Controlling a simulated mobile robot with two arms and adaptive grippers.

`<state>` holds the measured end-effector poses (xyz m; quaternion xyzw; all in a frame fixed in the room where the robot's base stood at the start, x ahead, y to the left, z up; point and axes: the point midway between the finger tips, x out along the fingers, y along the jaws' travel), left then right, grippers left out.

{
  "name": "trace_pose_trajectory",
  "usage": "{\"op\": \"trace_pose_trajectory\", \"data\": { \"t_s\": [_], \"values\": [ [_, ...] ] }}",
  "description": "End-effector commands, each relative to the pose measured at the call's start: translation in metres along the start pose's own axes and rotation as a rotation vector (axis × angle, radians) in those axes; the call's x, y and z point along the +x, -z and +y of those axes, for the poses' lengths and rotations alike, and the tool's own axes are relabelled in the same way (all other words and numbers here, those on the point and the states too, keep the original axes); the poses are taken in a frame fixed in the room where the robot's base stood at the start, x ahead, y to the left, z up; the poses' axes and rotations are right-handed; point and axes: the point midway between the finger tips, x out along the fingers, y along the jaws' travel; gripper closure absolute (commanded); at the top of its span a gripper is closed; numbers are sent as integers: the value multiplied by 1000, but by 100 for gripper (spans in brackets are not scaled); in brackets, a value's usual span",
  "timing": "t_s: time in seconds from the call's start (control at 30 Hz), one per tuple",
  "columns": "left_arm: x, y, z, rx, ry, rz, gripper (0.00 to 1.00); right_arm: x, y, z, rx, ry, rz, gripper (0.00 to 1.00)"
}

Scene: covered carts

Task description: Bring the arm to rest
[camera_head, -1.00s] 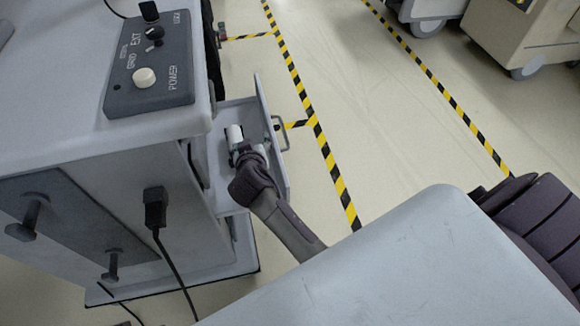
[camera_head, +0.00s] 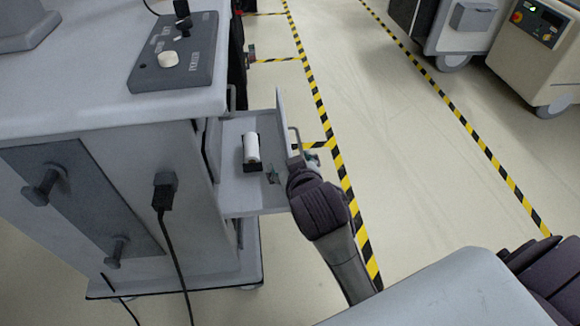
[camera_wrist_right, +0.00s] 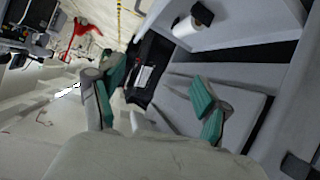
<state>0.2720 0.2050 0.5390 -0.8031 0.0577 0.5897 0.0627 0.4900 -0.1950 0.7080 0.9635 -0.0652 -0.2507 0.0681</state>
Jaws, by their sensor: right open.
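My right arm reaches in from the lower right in the head view. Its gripper (camera_head: 293,167) is at the front of the open drawer (camera_head: 240,190), beside the drawer's handle (camera_head: 295,143). The wrist partly hides the fingers there. In the right wrist view the gripper (camera_wrist_right: 155,95) shows its two green-padded fingers spread apart with nothing held between them. A white cylinder (camera_head: 251,148) sits in a black holder inside the drawer, apart from the gripper. It also shows at the top of the right wrist view (camera_wrist_right: 201,14). My left gripper is not in view.
The drawer sticks out from a grey cart (camera_head: 100,150) with a control box (camera_head: 175,55) on top. Black cables hang from the cart's side. Open floor (camera_head: 390,150) with yellow-black tape lies to the right. Other carts (camera_head: 535,60) stand at the upper right.

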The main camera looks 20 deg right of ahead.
Motion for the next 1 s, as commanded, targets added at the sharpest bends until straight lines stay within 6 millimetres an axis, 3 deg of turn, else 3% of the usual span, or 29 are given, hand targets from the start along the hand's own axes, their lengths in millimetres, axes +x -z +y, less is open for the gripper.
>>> {"op": "trace_pose_trajectory", "data": {
  "t_s": [0.27, 0.37, 0.47, 0.6, 0.7, 0.93, 1.0],
  "values": [
    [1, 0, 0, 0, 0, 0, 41, -4, -7, 0, -6, 14, -15, 24],
    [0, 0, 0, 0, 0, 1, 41, -8, -36, 0, -17, 35, -93, 24],
    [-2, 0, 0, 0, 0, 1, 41, -20, -87, 1, -38, 77, -230, 24],
    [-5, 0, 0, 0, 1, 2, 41, -47, -152, 2, -67, 141, -418, 24],
    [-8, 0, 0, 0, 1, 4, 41, -68, -188, 3, -84, 183, -529, 24],
    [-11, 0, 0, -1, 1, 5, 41, -121, -253, 6, -125, 277, -753, 24],
    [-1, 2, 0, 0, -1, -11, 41, -108, -253, 2, -123, 275, -751, 24]
  ]
}}
